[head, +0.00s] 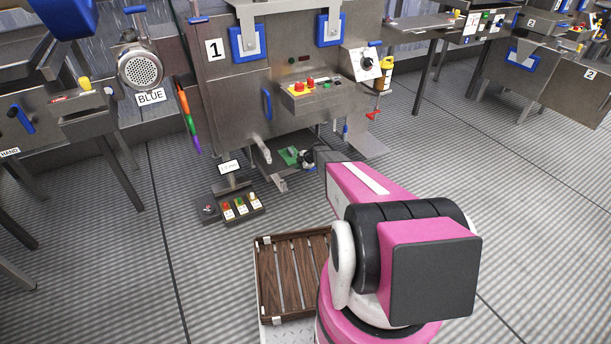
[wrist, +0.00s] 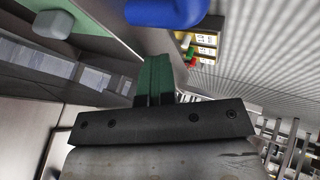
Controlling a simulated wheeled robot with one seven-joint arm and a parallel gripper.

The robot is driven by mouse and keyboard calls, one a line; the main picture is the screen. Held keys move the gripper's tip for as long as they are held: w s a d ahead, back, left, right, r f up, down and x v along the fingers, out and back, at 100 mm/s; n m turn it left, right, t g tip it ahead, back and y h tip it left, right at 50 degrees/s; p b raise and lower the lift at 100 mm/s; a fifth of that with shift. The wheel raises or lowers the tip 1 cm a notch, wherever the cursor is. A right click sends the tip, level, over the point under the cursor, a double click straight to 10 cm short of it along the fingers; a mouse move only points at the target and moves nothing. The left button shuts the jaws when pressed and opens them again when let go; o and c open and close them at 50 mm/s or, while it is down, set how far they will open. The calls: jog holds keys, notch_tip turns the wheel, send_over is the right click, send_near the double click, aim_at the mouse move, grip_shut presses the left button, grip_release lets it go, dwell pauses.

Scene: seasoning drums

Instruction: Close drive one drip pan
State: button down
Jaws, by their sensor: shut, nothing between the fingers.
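Machine one, marked with a "1" plate (head: 214,49), stands ahead in the head view. A dark metal pan (head: 270,163), which looks like its drip pan, sticks out low under the cabinet front. My arm reaches to it from the right. My gripper (head: 289,156), with green fingers, is low at the pan; I cannot tell whether it touches. In the wrist view the green fingers (wrist: 154,78) lie together, shut and empty. A rounded blue part (wrist: 165,10) is close beyond them. The pan's far part is hidden under the machine.
A small floor stand (head: 238,205) with coloured bottles or buttons is left of the pan; it also shows in the wrist view (wrist: 203,45). Floor between is clear.

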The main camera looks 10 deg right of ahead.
jog(key=w+a, duration=0.1)
jog(key=w, duration=0.4)
jog(key=w+a, duration=0.2)
jog(key=w, duration=0.4)
jog(key=w+a, duration=0.2)
jog(key=w, duration=0.3)
jog(key=shift+w+a, duration=0.1)
jog(key=shift+w, duration=0.2)
